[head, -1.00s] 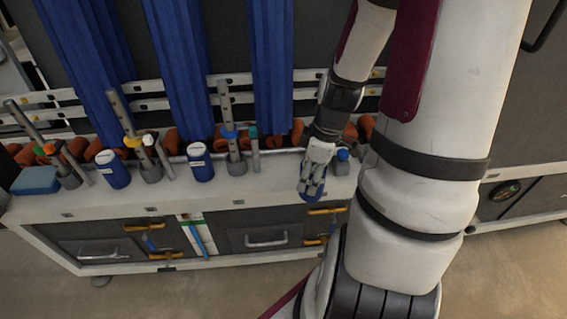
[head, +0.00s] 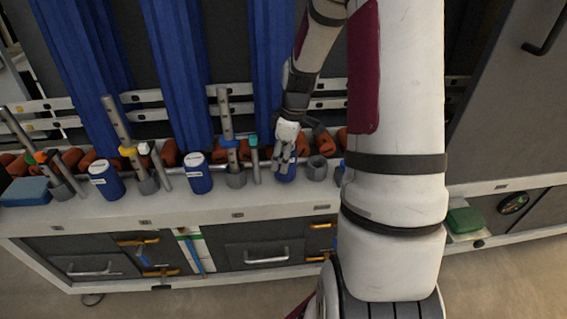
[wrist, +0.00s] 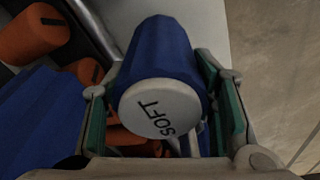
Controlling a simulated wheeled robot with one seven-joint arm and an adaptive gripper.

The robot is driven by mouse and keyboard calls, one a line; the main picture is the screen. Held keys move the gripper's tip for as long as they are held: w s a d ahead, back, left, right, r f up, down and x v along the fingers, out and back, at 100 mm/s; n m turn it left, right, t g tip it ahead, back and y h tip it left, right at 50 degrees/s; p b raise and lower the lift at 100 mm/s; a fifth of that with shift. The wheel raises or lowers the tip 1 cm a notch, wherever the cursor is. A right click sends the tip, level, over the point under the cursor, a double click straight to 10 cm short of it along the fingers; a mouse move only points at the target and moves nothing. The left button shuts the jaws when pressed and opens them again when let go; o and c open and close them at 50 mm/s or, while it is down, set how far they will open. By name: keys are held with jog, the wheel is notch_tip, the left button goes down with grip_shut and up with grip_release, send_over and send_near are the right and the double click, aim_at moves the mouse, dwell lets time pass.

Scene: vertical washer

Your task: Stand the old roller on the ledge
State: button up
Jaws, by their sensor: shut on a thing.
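My gripper (head: 284,160) is shut on a blue roller (head: 287,173) with a pale end. In the wrist view the roller (wrist: 160,60) lies between the two green-lined fingers (wrist: 160,95), its white end cap marked SOFT facing the camera. The roller is at the white ledge (head: 150,212), beside the row of posts. I cannot tell whether it touches the ledge. Two similar blue rollers with white tops, a left one (head: 106,181) and a middle one (head: 198,174), stand upright on the ledge.
A grey cup (head: 316,168) stands just right of my gripper. Metal posts in grey holders (head: 228,130) stand to the left. Orange rollers (head: 325,143) lie behind, under hanging blue strips (head: 180,75). A blue box (head: 26,191) sits far left. The ledge's front strip is clear.

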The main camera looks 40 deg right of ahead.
jog(key=shift+f, duration=1)
jog(key=shift+f+b, duration=0.15)
jog(key=shift+b, duration=0.2)
jog(key=o, duration=1.3)
